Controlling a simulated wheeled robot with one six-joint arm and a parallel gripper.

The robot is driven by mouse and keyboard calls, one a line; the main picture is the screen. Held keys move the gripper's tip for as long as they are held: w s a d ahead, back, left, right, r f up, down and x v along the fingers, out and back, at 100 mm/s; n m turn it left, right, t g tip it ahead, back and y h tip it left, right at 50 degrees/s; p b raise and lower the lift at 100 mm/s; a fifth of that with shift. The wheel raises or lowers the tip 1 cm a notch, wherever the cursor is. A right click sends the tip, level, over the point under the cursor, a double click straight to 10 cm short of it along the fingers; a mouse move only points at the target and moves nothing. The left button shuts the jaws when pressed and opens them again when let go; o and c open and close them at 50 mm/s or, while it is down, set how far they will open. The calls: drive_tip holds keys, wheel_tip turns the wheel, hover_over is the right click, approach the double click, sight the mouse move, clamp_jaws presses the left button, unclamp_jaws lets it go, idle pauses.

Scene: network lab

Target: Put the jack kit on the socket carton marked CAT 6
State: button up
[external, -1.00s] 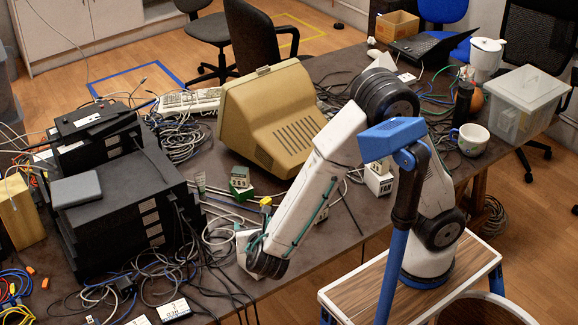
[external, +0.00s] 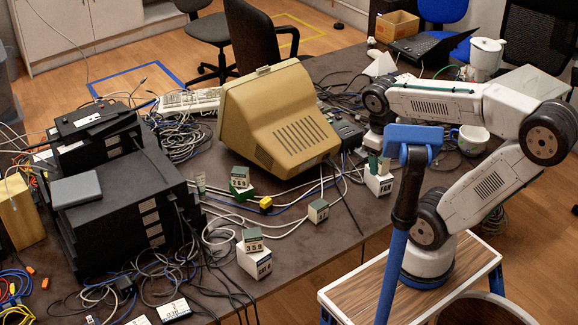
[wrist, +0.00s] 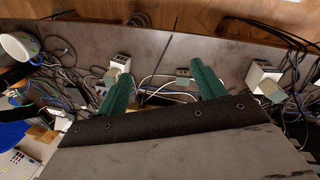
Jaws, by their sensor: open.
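A small green-and-white box, its digits looking like 359, sits on a white carton (external: 253,263) near the table's front edge. The carton's mark looks like CAT 6. I take this box to be the jack kit (external: 252,240); its name is not readable. The carton shows at the right of the wrist view (wrist: 258,74), with the green box top (wrist: 271,91) beside it in the picture. My gripper (external: 378,168) is well to the right of them, raised. Its two teal fingers are apart with nothing between them (wrist: 156,72). The external view partly hides the gripper behind a blue-topped stand.
A similar box (external: 240,178) stands behind on a green piece, and another small box (external: 318,210) lies alone on the table. A white carton marked FAN (external: 379,183) stands below my gripper in the picture. Cables, a beige monitor (external: 280,125) and black equipment (external: 120,210) crowd the table.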

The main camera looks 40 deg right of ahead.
drive_tip(key=s+m+y, duration=0.1)
drive_tip(key=s+m+t, duration=0.1)
drive_tip(key=m, duration=0.1)
drive_tip(key=shift+s+d+r+y, duration=0.2)
drive_tip(key=shift+r+y, duration=0.2)
